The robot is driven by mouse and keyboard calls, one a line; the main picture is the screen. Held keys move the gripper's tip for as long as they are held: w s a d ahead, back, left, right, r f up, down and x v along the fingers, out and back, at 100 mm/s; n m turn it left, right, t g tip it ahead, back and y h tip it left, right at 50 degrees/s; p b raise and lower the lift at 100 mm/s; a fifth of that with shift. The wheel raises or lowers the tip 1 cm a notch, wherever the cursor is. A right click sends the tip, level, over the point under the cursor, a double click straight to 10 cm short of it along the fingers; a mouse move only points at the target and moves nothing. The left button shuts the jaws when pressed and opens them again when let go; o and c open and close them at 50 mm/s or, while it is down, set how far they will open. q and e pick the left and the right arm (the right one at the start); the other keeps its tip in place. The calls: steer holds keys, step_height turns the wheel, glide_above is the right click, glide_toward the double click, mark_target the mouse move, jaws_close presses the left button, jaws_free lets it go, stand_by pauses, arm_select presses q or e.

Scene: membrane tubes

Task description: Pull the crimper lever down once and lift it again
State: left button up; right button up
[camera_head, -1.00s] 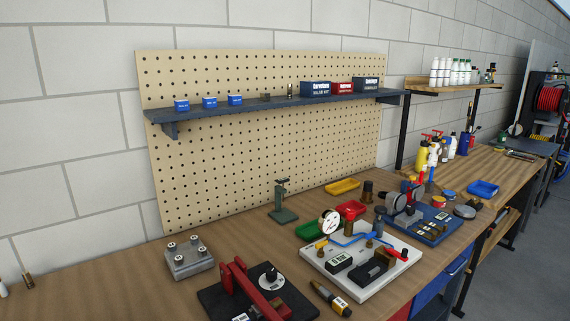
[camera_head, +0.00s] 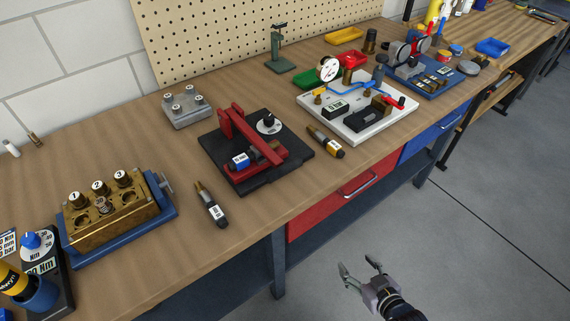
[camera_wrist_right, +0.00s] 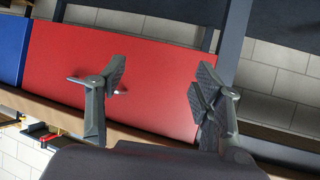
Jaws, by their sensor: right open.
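The crimper stands on a black base plate (camera_head: 290,138) on the bench, left of centre in the head view. Its red lever (camera_head: 252,132) runs slanting from the back left toward the front right, above a red body. A black-and-white dial (camera_head: 269,123) sits behind it and a blue labelled part (camera_head: 239,160) at its front left. My right gripper (camera_head: 359,266) is open and empty in front of the bench, lower than its top and well apart from the crimper. Its two spread fingers show in the wrist view (camera_wrist_right: 157,80). My left gripper is not in view.
Dark cylinders with brass tips lie left (camera_head: 212,204) and right (camera_head: 326,142) of the crimper. A brass block (camera_head: 112,220) in a blue holder stands farther left. A white board (camera_head: 373,125) with a gauge is to the right. A red drawer (camera_head: 335,195) faces my right gripper.

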steer(key=shift+o, duration=1.2)
steer(key=a+r+t+y, duration=0.1)
steer(key=a+r, duration=0.1)
steer(key=r, duration=0.5)
steer(key=w+a+r+n+t+y, duration=0.1)
steer(key=a+r+y, duration=0.1)
steer(key=r, duration=0.5)
steer(key=shift+w+a, duration=0.25)
steer(key=shift+a, duration=0.35)
steer(key=o, duration=0.5)
steer(key=a+r+y, duration=0.1)
steer(key=r, duration=0.3)
steer(key=s+a+r+n+y, duration=0.1)
steer(key=a+r, duration=0.1)
steer(key=r, duration=0.2)
steer(key=s+a+r+t+y, duration=0.1)
steer(key=r, duration=0.4)
steer(key=shift+s+a+n+y, duration=0.2)
steer(key=shift+a+n+y, duration=0.1)
steer(key=shift+a+n, duration=0.1)
steer(key=p, duration=0.3)
glide_toward(284, 166)
steer(key=x, duration=1)
steer(key=shift+c, duration=0.2)
steer(key=c, duration=1.6)
steer(key=shift+c, duration=0.4)
